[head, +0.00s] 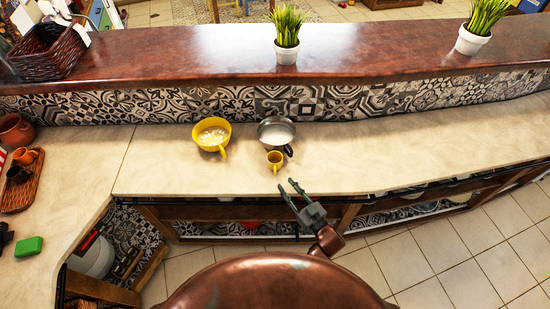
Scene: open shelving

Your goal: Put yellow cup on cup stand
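The small yellow cup (275,161) stands upright on the pale counter near its front edge, just in front of the metal pan. My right gripper (288,187) is open and empty at the counter's front edge. Its two fingers point up toward the yellow cup, a short way off and not touching it. A woven tray (20,207) at the far left holds an orange cup (25,156) and a dark brown cup (17,174). It may be the cup stand, but I cannot tell for sure. My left gripper cannot be made out.
A yellow bowl with a handle (212,133) and a metal pan (277,131) stand behind the cup. A green sponge (28,246) lies at lower left. The raised brown ledge (180,50) carries a basket (47,50) and two potted plants. The counter between bowl and tray is clear.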

